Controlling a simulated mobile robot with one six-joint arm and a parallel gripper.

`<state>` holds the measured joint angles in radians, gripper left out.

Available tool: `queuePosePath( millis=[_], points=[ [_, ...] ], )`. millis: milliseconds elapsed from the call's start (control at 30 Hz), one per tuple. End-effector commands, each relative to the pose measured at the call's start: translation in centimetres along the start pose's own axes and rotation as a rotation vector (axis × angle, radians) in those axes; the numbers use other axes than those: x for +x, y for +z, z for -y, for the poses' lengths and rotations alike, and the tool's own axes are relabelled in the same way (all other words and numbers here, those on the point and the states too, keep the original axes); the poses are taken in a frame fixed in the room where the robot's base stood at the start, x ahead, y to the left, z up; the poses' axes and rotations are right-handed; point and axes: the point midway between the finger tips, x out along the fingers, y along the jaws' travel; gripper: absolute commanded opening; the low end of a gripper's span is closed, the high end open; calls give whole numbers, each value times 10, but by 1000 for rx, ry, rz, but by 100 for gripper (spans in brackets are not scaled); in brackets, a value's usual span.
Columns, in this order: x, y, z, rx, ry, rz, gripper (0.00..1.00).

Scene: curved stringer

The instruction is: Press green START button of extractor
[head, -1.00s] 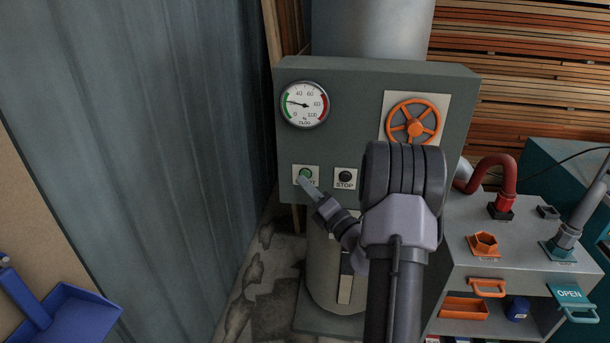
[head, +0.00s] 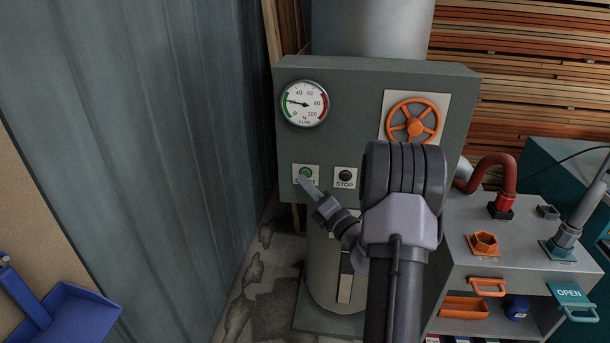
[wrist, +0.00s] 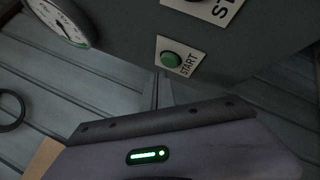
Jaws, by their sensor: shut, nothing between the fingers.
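The green START button (head: 306,173) sits on a white plate at the lower left of the grey extractor panel (head: 350,130). In the wrist view the button (wrist: 172,59) shows clear above my fingertips, with its START label beside it. My gripper (head: 305,184) is shut and empty, its tips just below the button in the head view and covering part of the label. In the wrist view my gripper (wrist: 163,77) points up at the lower edge of the plate. I cannot tell whether the tips touch the panel. The dark STOP button (head: 345,175) is to the right.
A gauge (head: 304,104) and an orange valve wheel (head: 413,121) are on the panel above. A grey bench (head: 520,235) with a red hose (head: 503,177) stands at the right. A corrugated wall (head: 150,130) lies to the left.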

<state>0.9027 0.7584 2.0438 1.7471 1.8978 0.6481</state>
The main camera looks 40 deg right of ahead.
Motion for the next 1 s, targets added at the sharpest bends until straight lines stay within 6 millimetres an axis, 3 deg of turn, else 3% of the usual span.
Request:
queuePosePath(
  millis=[1000],
  points=[
    [6, 4, 4, 0, 0, 0, 0]
  ],
)
